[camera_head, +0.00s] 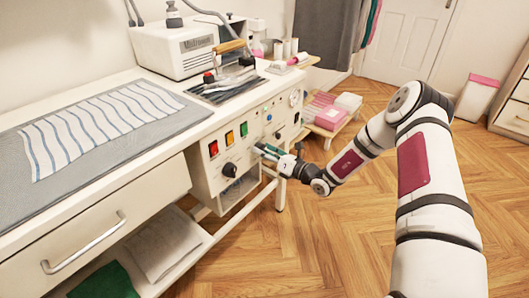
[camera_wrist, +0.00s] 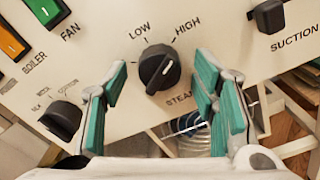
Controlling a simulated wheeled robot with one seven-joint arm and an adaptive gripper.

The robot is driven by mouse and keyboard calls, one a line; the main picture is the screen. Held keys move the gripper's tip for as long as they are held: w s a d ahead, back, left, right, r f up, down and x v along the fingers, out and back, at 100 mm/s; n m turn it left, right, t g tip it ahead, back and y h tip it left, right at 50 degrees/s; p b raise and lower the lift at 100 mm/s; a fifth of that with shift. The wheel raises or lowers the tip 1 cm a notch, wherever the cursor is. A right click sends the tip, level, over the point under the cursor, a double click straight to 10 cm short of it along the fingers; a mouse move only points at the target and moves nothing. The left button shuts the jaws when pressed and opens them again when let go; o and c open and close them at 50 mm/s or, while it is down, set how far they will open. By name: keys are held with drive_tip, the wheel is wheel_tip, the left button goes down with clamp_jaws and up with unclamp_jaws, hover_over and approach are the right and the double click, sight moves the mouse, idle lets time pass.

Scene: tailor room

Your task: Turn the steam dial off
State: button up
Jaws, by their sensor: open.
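The black steam dial (camera_wrist: 159,70) sits on the white control panel (camera_wrist: 105,50) in the wrist view, with STEAM printed below it and LOW and HIGH above. Its white pointer line slants up and right, toward HIGH. My gripper (camera_wrist: 161,84) is open, with one green-padded finger on each side of the dial. A gap shows between each finger and the dial, so they look apart from it. In the head view my gripper (camera_head: 264,151) is at the panel's front and hides the steam dial.
A fabric selector dial (camera_wrist: 60,120) is close to the left finger. The suction knob (camera_wrist: 268,16) is at upper right, and the orange boiler switch (camera_wrist: 12,39) and green fan switch (camera_wrist: 47,10) at upper left. An iron (camera_head: 230,68) stands above the panel. Open floor (camera_head: 330,240) lies in front.

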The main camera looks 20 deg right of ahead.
drive_tip(key=c, duration=1.2)
drive_tip(key=shift+n, duration=0.3)
drive_tip(key=shift+d+r+n+p, duration=0.1)
drive_tip(key=shift+n+p, duration=1.85)
drive_tip(key=shift+n, duration=3.85)
drive_tip(key=shift+d+n+p, duration=0.1)
drive_tip(key=shift+n+p, duration=1.8)
drive_tip(key=shift+n, duration=3.9)
drive_tip(key=shift+a, duration=0.1)
drive_tip(key=o, duration=1.2)
